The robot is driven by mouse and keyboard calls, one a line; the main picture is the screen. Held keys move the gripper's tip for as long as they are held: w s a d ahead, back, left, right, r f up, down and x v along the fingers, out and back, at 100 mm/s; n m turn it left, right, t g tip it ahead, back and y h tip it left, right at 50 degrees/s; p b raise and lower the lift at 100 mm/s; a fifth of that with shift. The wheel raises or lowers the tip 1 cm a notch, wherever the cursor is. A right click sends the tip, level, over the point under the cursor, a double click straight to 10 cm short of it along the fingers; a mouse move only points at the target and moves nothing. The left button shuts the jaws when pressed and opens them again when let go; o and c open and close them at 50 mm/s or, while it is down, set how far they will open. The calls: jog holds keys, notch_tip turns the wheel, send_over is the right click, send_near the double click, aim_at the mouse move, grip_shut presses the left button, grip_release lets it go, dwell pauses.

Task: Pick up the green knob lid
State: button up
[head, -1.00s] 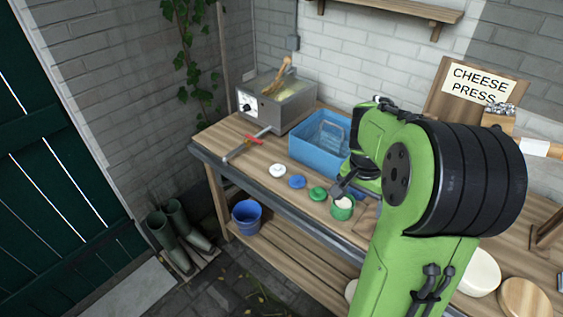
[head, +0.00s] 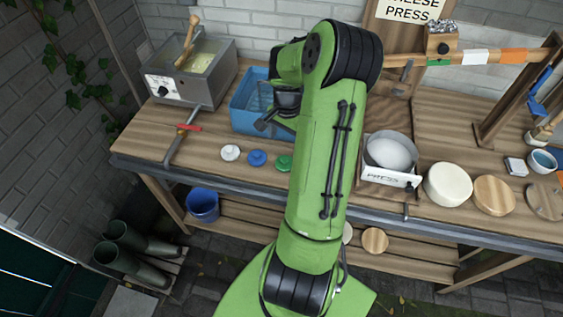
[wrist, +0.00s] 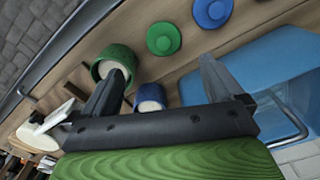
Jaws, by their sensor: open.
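The green knob lid (head: 284,162) lies on the bench at the right end of a row with a blue lid (head: 257,158) and a white lid (head: 230,153). My arm partly covers its right side in the head view. In the wrist view the green lid (wrist: 163,38) shows whole, with its round knob up, beyond the fingertips. My gripper (wrist: 162,66) is open and empty, its fingers spread either side of the lid's line and apart from it. In the head view only a dark part of the gripper shows beside my arm.
A green cup (wrist: 112,60) with pale contents is close to the left finger, and a blue cup (wrist: 150,92) shows between the fingers. A blue tub (head: 248,103) stands behind the lids.

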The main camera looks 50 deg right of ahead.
aim_at(285, 159)
jog(key=f, duration=0.3)
jog(key=f+b, duration=0.1)
jog(key=f, duration=0.6)
jog(key=shift+w+f, duration=0.3)
jog(key=shift+w, duration=0.05)
jog(key=shift+r, duration=0.1)
jog(key=shift+c, duration=0.2)
